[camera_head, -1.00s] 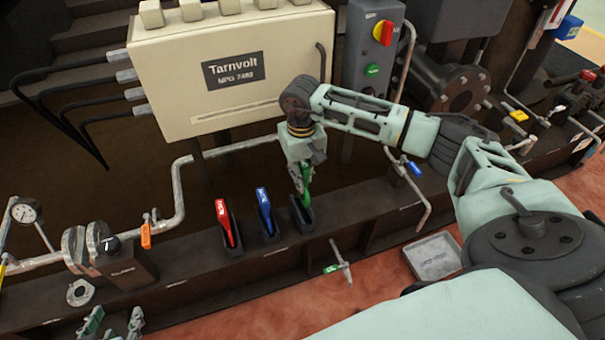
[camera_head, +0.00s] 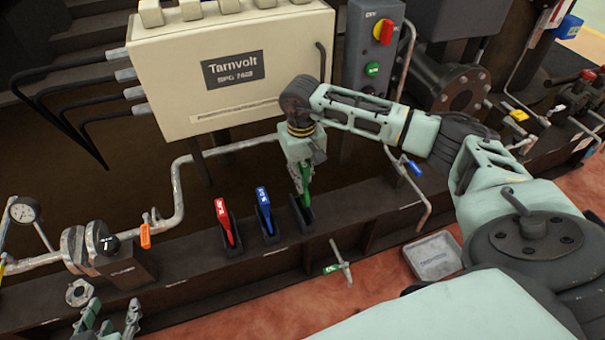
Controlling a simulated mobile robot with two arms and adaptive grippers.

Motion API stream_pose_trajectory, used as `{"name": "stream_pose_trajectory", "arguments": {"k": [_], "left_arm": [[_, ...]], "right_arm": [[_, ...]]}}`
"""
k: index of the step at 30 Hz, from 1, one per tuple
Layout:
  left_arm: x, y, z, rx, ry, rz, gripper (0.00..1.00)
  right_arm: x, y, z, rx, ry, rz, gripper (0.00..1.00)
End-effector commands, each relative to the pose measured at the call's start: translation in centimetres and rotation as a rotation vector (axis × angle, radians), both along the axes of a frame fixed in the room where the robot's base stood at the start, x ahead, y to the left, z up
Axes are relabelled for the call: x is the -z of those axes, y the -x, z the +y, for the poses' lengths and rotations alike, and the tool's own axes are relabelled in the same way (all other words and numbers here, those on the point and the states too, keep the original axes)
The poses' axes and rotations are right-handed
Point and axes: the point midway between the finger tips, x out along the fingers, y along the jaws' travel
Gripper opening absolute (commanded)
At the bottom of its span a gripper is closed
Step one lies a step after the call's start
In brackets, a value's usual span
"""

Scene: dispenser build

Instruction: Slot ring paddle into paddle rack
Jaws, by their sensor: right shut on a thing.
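A green paddle (camera_head: 306,198) stands nearly upright at the rightmost dark holder (camera_head: 302,219) of the paddle rack, its lower end inside the holder's mouth. My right gripper (camera_head: 303,182) is shut on its upper part from above and hides much of it. Whether the paddle is fully seated cannot be told. A red paddle (camera_head: 224,215) and a blue paddle (camera_head: 263,205) stand tilted in the two holders to the left. My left gripper (camera_head: 108,325) is at the bottom left edge, fingers apart and empty, far from the rack.
A cream Tarnvolt cabinet (camera_head: 290,60) stands behind the rack, with a grey switch box (camera_head: 361,72) beside it. A pipe (camera_head: 178,185) with an orange-handled valve (camera_head: 145,236) runs at left. A green-tagged lever (camera_head: 341,264) juts out in front. A grey tray (camera_head: 434,272) lies on the floor.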

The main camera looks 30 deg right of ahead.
Motion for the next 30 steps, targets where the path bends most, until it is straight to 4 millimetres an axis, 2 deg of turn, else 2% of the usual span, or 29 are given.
{"name": "stream_pose_trajectory", "arguments": {"k": [30], "left_arm": [[-2.3,-1.8,-0.8,0.01,0.031,-0.133,0.4]], "right_arm": [[0.7,-0.1,0.0,0.001,-0.001,-0.002,0.0]]}}
